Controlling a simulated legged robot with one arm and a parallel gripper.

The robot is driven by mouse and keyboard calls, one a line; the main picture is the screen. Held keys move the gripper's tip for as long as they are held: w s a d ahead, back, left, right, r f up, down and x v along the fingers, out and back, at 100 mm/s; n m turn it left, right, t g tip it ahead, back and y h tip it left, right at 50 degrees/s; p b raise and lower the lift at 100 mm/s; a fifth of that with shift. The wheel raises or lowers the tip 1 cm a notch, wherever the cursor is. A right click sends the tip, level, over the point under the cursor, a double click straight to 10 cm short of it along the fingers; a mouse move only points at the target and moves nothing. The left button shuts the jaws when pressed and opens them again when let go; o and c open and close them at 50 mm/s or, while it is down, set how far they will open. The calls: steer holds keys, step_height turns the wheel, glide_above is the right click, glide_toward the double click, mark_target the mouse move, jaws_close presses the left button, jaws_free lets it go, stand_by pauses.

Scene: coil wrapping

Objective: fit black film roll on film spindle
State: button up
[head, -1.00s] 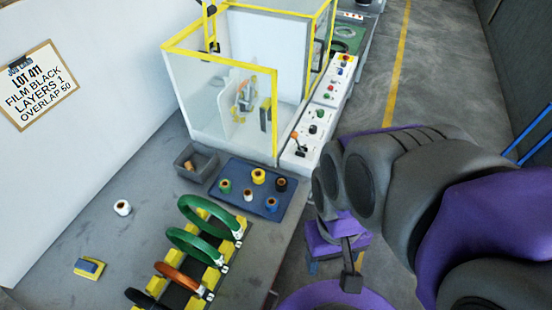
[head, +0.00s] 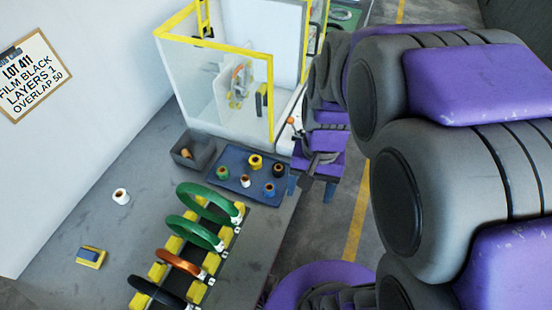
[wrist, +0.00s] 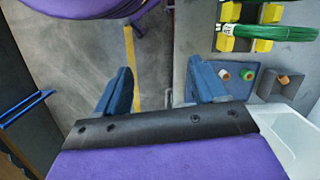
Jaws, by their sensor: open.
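The black film roll (head: 278,170) stands at the right back of the blue tray (head: 232,188), among several other rolls. My gripper (head: 310,190) is open and empty, just right of the tray and beyond the bench edge. In the wrist view its two blue fingers (wrist: 163,90) are wide apart over the floor, with the right finger beside the tray. The black roll cannot be made out there; the right finger may hide it. A mechanism (head: 240,82) stands inside the yellow-framed enclosure (head: 213,50); I cannot clearly pick out the film spindle.
A grey bin (head: 188,152) holding a small core is left of the tray. A rack (head: 165,255) with green, orange and black coils stands in front. A white roll (head: 121,196) and a yellow-blue block (head: 90,257) lie on the bench. The job card (head: 32,76) reads film black.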

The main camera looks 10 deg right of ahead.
steer(key=w+d+f+m+y+p, duration=0.1)
steer(key=w+d+f+m, duration=0.15)
steer(key=w, duration=0.55)
steer(key=w+d+f+m, duration=0.1)
steer(key=w+f+m, duration=0.25)
steer(key=w, duration=0.35)
steer(key=m+t+y+p, duration=0.1)
steer(key=m+y+p, duration=0.1)
steer(key=m, duration=0.4)
glide_toward(278, 167)
steer(key=s+f+b, duration=0.1)
steer(key=s+a+f+b, duration=0.1)
steer(key=f, duration=0.1)
steer(key=shift+f, duration=0.15)
steer(key=shift+w+a+b+x, duration=0.15)
steer(key=shift+b+x, duration=0.1)
steer(key=shift+x, duration=0.65)
steer(key=shift+w+a+b+x, duration=0.1)
steer(key=shift+w+b+x, duration=0.15)
steer(key=shift+x, duration=0.7)
steer(key=shift+w+a+b+x, duration=0.1)
steer(key=shift+b+x, duration=0.15)
steer(key=shift+x, duration=0.65)
steer(key=c, duration=0.9)
